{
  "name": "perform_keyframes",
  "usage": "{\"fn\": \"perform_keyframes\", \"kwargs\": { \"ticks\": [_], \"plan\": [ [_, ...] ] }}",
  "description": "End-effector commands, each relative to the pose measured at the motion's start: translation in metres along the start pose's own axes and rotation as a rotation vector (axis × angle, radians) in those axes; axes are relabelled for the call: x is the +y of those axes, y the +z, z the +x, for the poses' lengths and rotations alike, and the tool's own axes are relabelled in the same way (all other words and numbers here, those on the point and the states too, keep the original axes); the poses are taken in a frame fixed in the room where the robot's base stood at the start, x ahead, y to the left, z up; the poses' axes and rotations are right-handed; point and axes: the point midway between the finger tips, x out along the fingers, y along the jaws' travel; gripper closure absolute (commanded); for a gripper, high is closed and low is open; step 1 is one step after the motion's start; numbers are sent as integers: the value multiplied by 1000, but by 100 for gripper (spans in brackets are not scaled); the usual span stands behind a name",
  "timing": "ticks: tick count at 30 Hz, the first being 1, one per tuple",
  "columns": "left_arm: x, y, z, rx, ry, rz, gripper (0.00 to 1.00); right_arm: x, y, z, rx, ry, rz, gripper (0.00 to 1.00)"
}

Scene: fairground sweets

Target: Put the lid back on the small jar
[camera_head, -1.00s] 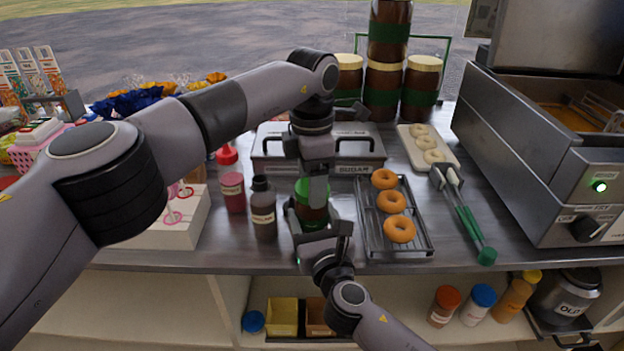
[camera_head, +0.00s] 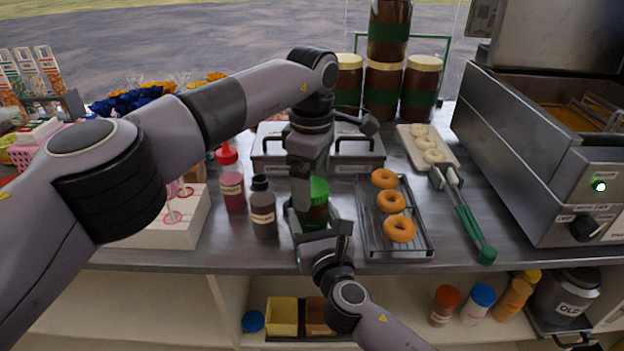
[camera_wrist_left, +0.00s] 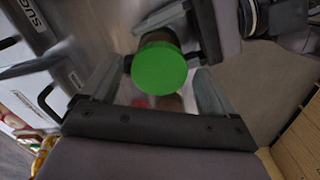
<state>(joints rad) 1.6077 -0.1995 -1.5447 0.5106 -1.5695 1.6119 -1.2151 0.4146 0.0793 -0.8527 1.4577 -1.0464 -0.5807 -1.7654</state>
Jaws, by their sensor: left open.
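The small jar (camera_head: 315,214) stands on the steel counter, brown inside, with its green lid (camera_head: 319,188) on top. The lid looks level and also shows in the left wrist view (camera_wrist_left: 159,68), covering most of the jar. My left gripper (camera_head: 301,205) points down at the jar from above, open; in the left wrist view its fingers stand apart either side of the lid, without visible contact. My right gripper (camera_head: 322,236) reaches in from the front and appears shut on the jar's body below the lid; its contact is partly hidden.
A dark bottle (camera_head: 263,208) and a red bottle (camera_head: 233,190) stand close left of the jar. A rack of doughnuts (camera_head: 375,243) is close on the right, with green-handled tongs (camera_head: 468,222) beyond. The sugar tray (camera_head: 270,156) lies behind.

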Motion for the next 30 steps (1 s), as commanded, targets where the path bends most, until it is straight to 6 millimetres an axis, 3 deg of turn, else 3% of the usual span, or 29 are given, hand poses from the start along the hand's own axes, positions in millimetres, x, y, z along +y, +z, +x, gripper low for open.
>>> {"fn": "perform_keyframes", "kwargs": {
  "ticks": [10,22,26,30],
  "plan": [
    [0,0,-41,0,2,-1,11,0,-1,0,2,-1,-1,100],
    [0,0,-43,-1,1,-23,12,0,-1,0,2,-1,-1,100],
    [0,1,-46,-1,2,-127,12,0,-1,0,2,-1,-1,100],
    [1,0,-52,-1,5,-336,12,0,-1,0,2,-1,-1,100]
  ]
}}
